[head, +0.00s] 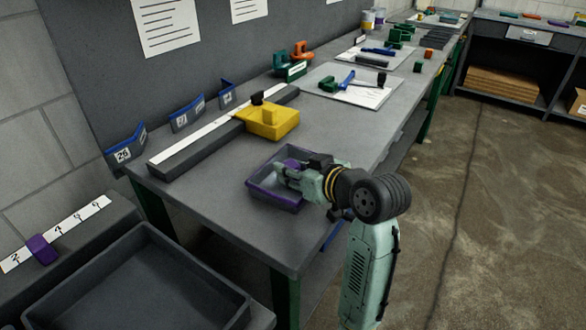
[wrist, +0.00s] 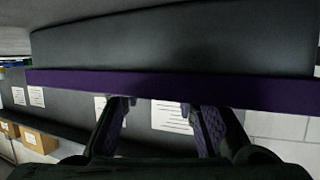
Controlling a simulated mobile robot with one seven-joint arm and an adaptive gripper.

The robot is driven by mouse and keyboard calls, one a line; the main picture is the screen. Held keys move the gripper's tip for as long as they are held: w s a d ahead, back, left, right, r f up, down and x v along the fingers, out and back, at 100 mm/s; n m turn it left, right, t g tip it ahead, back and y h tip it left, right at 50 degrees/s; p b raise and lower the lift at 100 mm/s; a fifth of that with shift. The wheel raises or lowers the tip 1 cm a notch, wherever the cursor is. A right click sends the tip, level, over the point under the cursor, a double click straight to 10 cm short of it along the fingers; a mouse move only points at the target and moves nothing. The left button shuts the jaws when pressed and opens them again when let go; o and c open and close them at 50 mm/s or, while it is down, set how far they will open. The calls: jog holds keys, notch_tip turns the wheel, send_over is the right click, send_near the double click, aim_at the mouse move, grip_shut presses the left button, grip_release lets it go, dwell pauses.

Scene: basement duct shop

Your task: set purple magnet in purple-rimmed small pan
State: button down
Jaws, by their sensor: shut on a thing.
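The small pan (head: 262,192) is dark grey with a purple rim and stands on the workbench near its front end. My gripper (head: 284,173) is over the pan, reaching in from the right. It is shut on the purple magnet (head: 291,163), of which only a small purple patch shows beside the fingers. I cannot tell whether the magnet touches the pan floor. In the wrist view the pan's dark wall and purple rim (wrist: 170,88) cross the top. My two fingers (wrist: 158,115) point toward the rim, and their tips and the magnet are hidden there.
A purple block (head: 42,249) sits on a numbered strip at the left, by a large dark tray (head: 130,285). White sheets with tools lie farther back. Bare bench surrounds the purple-rimmed pan.

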jog(key=shift+f, duration=0.2)
jog(key=c, duration=1.2)
grip_release()
jog(key=shift+c, duration=0.2)
jog(key=shift+r, duration=0.1)
jog(key=shift+r, duration=0.25)
jog(key=b+v, duration=0.1)
jog(key=v, duration=1.1)
jog(key=shift+f, duration=0.25)
